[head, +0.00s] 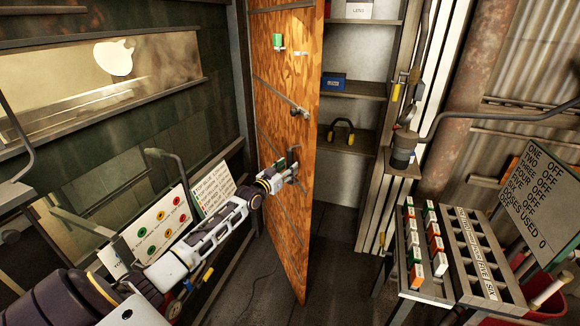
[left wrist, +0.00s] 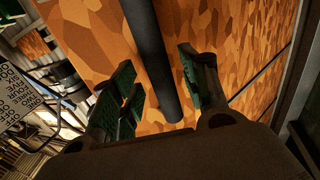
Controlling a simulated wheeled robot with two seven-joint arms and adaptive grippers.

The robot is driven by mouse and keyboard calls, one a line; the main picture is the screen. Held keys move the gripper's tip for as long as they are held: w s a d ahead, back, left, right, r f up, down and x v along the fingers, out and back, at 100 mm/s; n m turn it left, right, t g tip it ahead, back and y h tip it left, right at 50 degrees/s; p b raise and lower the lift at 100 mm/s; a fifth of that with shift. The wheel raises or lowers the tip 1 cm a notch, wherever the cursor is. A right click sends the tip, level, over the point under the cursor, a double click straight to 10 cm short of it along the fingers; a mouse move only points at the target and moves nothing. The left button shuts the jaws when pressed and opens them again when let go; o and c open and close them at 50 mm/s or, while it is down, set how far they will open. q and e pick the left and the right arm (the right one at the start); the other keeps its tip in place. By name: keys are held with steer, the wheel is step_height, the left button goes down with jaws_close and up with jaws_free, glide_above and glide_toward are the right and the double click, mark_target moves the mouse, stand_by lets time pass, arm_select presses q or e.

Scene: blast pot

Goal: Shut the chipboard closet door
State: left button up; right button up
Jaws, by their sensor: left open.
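The chipboard closet door (head: 285,90) stands open in the head view, its orange-brown flake face toward my left arm. It also fills much of the left wrist view (left wrist: 220,30). My left gripper (head: 287,168) is at the door face, around mid-height. In the left wrist view my left gripper (left wrist: 160,80) is open, with green-padded fingers on either side of a dark round bar, the door's handle (left wrist: 155,55). Gaps show between the bar and the pads. The closet (head: 352,100) is open to the right of the door. My right gripper is not in view.
Closet shelves hold a blue box (head: 333,82) and yellow-black earmuffs (head: 341,131). A rack of labelled blocks (head: 425,245) and a dark sign (head: 545,200) stand at right. A coloured-dot board (head: 160,222) stands at left. Bare floor (head: 345,280) lies before the closet.

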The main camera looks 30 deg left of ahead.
arm_select(q)
steer(key=shift+w, duration=1.05)
steer(key=shift+w, duration=0.1)
steer(key=shift+c, duration=0.2)
jaws_close()
